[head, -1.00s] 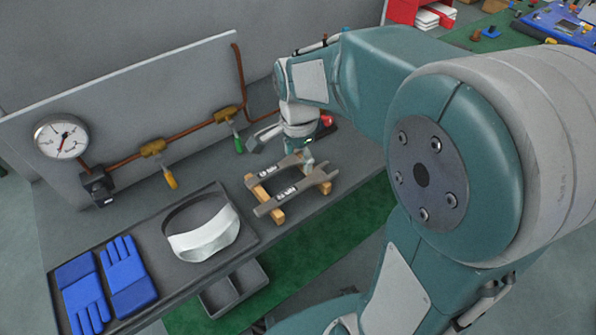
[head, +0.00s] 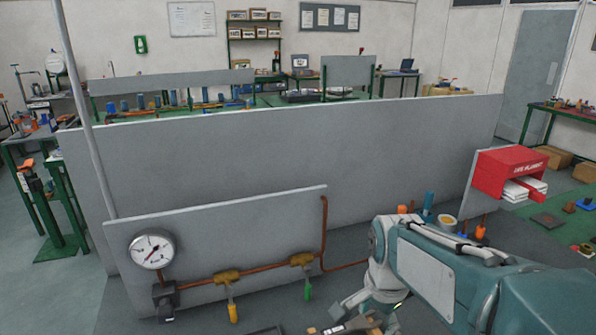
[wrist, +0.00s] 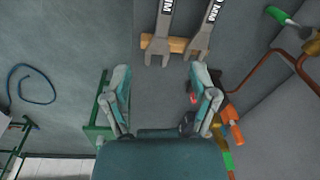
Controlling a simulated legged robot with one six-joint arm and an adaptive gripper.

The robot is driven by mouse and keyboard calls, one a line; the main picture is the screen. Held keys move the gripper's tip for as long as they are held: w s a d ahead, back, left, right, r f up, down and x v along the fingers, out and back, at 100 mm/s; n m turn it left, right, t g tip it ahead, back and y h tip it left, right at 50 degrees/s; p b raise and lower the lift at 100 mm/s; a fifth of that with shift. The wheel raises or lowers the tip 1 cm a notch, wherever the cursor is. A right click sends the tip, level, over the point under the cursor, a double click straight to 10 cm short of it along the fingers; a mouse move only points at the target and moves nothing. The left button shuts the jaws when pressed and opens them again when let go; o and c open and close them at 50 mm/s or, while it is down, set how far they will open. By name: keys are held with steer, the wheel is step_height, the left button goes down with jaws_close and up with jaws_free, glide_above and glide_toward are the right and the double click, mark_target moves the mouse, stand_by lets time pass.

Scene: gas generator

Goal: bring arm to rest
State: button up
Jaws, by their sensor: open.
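My arm reaches in from the lower right of the head view, with its wrist bent down. My gripper (head: 350,305) is at the bottom, to the right of the green valve handle (head: 307,289). In the wrist view my gripper (wrist: 161,80) has its two fingers spread wide, with nothing held between them. Two grey wrenches (wrist: 158,32) lie on a wooden block (wrist: 176,44) beyond the fingertips, apart from them. The head view shows only a small part of the wrench area at its bottom edge.
A grey panel carries a pressure gauge (head: 152,249), copper pipe (head: 270,274) and a yellow valve handle (head: 233,313). A large grey partition (head: 270,150) stands behind. A red box (head: 508,170) with white papers is at right. A blue hose (wrist: 25,85) shows at left in the wrist view.

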steer(key=s+r+n+t, duration=0.4)
steer(key=s+n, duration=0.7)
steer(key=shift+s+n+t, duration=0.3)
steer(key=shift+s+n, duration=0.1)
stand_by(0.3)
